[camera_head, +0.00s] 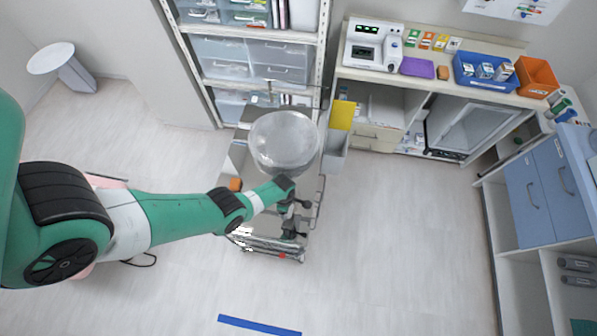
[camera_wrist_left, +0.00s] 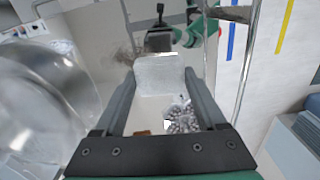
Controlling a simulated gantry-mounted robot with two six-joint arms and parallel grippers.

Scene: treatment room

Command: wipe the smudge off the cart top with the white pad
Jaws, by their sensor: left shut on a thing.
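My left gripper (camera_head: 292,205) reaches over the metal cart (camera_head: 318,200) in the head view. In the left wrist view the gripper (camera_wrist_left: 160,78) is shut on the white pad (camera_wrist_left: 160,72), which spans the space between its fingertips. A brownish, blurry smudge (camera_wrist_left: 127,53) shows on the cart top just beyond the pad and to its left. I cannot tell whether the pad touches the surface. The pad and smudge are too small or hidden to make out in the head view.
A large clear bowl (camera_head: 284,142) stands on the cart beside the arm, close on the left in the wrist view (camera_wrist_left: 45,95). An orange object (camera_head: 235,184) lies at the cart's left. Rails edge the cart. Shelves and a counter stand behind; the floor to the right is clear.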

